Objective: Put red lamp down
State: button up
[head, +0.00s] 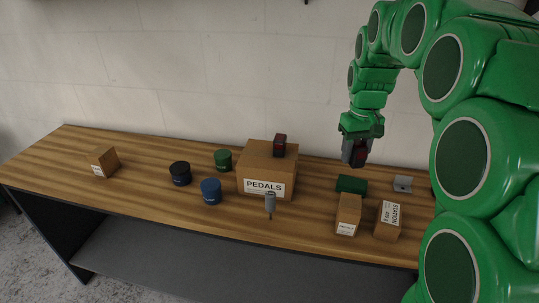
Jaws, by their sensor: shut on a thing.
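My gripper (356,158) hangs at the right above the wooden bench, near the wall, pointing down. Its jaws are shut on a small dark thing with reddish parts, the red lamp (356,152), mostly hidden between the fingers. The lamp is held in the air above and behind a green box (351,184). A similar dark red block (280,145) stands on top of the large PEDALS carton (264,187), left of my gripper.
The wooden bench (138,195) also bears green (223,160), black (180,173) and blue (211,191) tubs, a grey tool (270,204), small cartons (348,214) (387,219) and a grey bracket (403,184). A small carton (105,162) sits far left. Bare wood lies around it.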

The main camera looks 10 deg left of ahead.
jog(key=s+a+r+n, duration=0.2)
jog(key=a, duration=0.9)
jog(key=s+a+r+n, duration=0.1)
jog(key=a+r+n, duration=0.15)
jog(key=a, duration=0.85)
send_over(258, 154)
jog(key=shift+s+f, duration=0.1)
jog(key=shift+f, duration=6.25)
jog(key=o, duration=1.1)
jog(key=shift+f, duration=0.1)
